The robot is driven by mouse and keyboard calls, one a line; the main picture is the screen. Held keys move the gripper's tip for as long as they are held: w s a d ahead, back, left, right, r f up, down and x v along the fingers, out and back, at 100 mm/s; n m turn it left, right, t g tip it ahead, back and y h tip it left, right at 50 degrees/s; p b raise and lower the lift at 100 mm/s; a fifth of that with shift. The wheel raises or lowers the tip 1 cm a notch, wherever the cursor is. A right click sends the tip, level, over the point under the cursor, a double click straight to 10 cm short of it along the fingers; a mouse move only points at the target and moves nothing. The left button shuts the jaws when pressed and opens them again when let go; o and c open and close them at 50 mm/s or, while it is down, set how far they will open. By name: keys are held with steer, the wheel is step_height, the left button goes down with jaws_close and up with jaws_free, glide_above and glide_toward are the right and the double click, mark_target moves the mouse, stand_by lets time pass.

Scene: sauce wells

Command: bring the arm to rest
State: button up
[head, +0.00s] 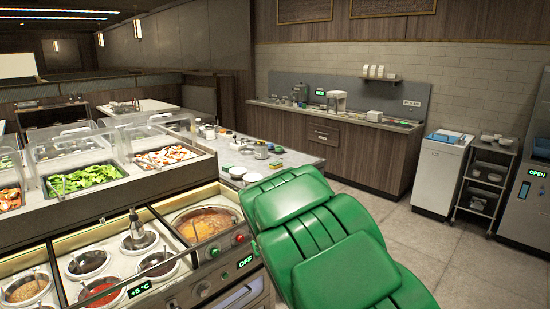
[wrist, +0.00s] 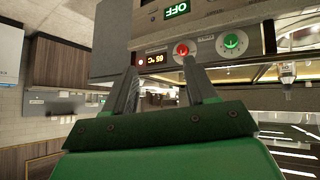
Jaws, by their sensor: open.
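My green arm (head: 315,235) fills the lower middle of the head view, reaching up in front of the counter's right end. My gripper (wrist: 160,68) shows in the wrist view with its two grey fingers apart and nothing between them. In the wrist view the fingers point toward a control panel with a red knob (wrist: 181,49) and a green knob (wrist: 232,42). I cannot tell whether a fingertip touches the panel. The gripper does not show in the head view.
The sauce counter at left has several wells, including a red sauce (head: 100,292) and a soup pot (head: 205,222). Its OFF display (head: 245,262) is close to my arm. A table (head: 290,157) with dishes stands behind. The floor (head: 440,250) at right is clear.

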steer(key=s+d+r+m+h, duration=0.1)
steer(key=s+d+r+h, duration=0.2)
steer(key=d, duration=0.4)
steer(key=s+d+r+m+h, duration=0.1)
steer(key=s+d+r+m, duration=0.15)
steer(key=d+r, duration=0.3)
steer(key=s+d+r+m+g+h, duration=0.1)
steer(key=s+d+r+m+g, duration=0.3)
steer(key=s+d, duration=0.75)
steer(key=s+r+n+g, duration=0.1)
steer(key=s+r+g, duration=0.1)
steer(key=s, duration=1.5)
steer(key=s+a+n+g+y, duration=0.1)
steer(key=s+a+g, duration=0.1)
steer(key=s, duration=0.8)
steer(key=s+a+f+g+y, duration=0.1)
steer(key=s+a+g+y, duration=0.1)
steer(key=s, duration=0.7)
steer(key=shift+s+a+f+n+g, duration=0.3)
steer(key=shift+s+a+n+g, duration=0.1)
steer(key=shift+a, duration=0.45)
